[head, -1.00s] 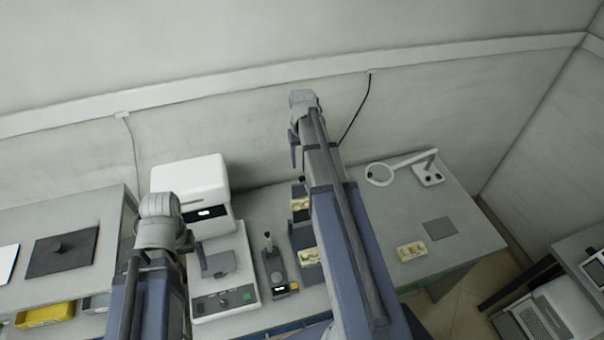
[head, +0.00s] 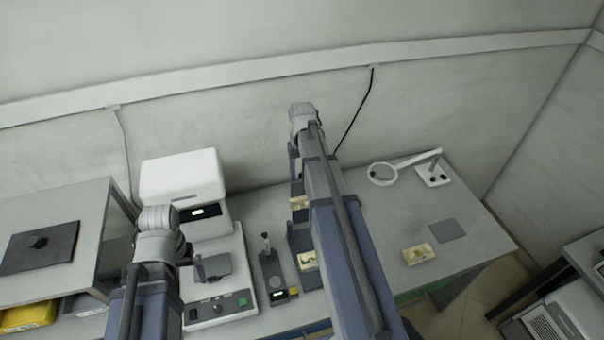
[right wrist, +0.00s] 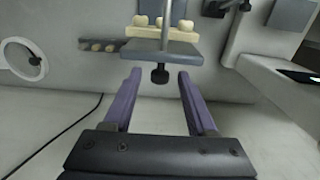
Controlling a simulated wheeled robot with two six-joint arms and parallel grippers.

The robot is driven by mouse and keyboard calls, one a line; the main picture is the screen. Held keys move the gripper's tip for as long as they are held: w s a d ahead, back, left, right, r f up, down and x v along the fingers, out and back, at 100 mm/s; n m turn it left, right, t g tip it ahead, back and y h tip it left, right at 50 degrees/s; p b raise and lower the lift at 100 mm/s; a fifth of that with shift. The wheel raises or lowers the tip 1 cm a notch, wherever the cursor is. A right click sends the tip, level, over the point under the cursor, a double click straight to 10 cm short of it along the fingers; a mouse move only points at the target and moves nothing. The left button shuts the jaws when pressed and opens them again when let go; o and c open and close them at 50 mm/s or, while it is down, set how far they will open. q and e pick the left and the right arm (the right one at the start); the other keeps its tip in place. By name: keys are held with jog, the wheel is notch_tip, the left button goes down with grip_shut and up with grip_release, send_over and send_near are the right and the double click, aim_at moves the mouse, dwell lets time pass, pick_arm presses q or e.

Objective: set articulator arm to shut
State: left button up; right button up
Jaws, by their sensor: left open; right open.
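The articulator stands on the bench, partly behind my right arm. Its raised upper arm (head: 296,190) carries a yellowish cast (head: 299,203); a second cast (head: 308,261) sits low on its near part. The two casts are apart, so it appears open. In the right wrist view, a cast with teeth (right wrist: 158,32) sits against a grey plate (right wrist: 180,52) with a black knob below it. My right gripper (right wrist: 159,76) is open, its fingers on either side of the knob; contact cannot be told. My left gripper (head: 187,250) is by the white machine, its fingers mostly hidden.
A white machine (head: 185,180) stands left of the articulator, with a small dark device (head: 271,275) between them. A ring magnifier (head: 383,174), a loose cast (head: 419,254) and a grey pad (head: 447,230) lie to the right. The wall is close behind.

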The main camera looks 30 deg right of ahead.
grip_shut()
dwell(1.3)
